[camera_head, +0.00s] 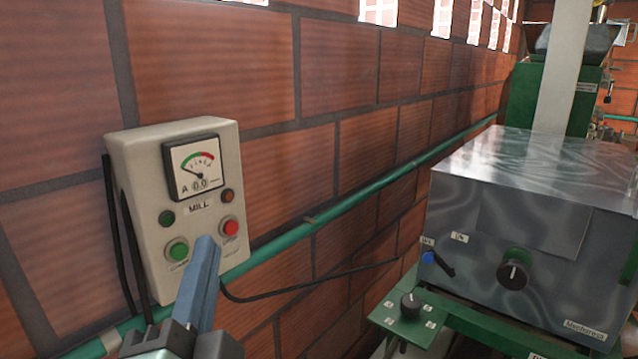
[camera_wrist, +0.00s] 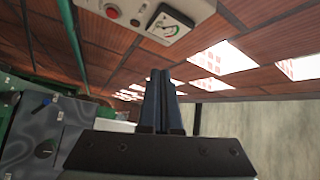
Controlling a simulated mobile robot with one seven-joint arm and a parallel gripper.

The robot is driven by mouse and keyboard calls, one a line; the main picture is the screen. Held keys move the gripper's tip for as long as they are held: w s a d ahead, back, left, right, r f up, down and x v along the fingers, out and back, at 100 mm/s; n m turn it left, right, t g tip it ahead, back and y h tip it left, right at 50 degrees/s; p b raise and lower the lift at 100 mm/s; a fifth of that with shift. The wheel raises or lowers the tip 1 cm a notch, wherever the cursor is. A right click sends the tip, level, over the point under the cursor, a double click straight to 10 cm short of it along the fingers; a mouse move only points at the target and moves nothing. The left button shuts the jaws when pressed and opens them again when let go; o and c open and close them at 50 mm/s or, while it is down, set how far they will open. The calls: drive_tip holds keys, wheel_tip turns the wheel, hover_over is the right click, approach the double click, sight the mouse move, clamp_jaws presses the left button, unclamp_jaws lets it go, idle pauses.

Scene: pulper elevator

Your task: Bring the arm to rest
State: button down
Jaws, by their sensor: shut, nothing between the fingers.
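My gripper (camera_head: 205,250) is at the lower left of the head view, its blue-grey fingers together and pointing up. The fingertips overlap the lower part of a beige control box (camera_head: 140,170) labelled MILL; whether they touch it cannot be told from the head view. In the wrist view my gripper (camera_wrist: 161,75) shows shut and empty, with the control box (camera_wrist: 190,28) beyond the fingertips at the top, apart from them. The box has a dial, a green button (camera_head: 177,250) and a red button (camera_head: 229,228).
A brick wall (camera_head: 200,70) carries the box and a teal pipe (camera_head: 400,160). A metal machine (camera_head: 540,210) with a black knob (camera_head: 513,268) stands at the right on a green frame. A small green panel with a knob (camera_head: 410,303) is in front. A black cable hangs along the wall.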

drive_tip(key=s+d+r+n+t+h, duration=0.1)
drive_tip(key=d+r+n+t, duration=0.1)
drive_tip(key=r, duration=0.4)
drive_tip(key=s+d+r+n+t+h, duration=0.1)
drive_tip(key=s+d+r+n+t, duration=0.1)
drive_tip(key=d+r+n, duration=0.3)
drive_tip(key=s+d+r+n+t, duration=0.2)
drive_tip(key=d+r+n+t, duration=0.1)
drive_tip(key=r, duration=0.6)
drive_tip(key=shift+s+d+r+n+h, duration=0.2)
drive_tip(key=shift+d+n+h, duration=0.2)
drive_tip(key=shift+d+n, duration=0.4)
drive_tip(key=shift+a, duration=0.15)
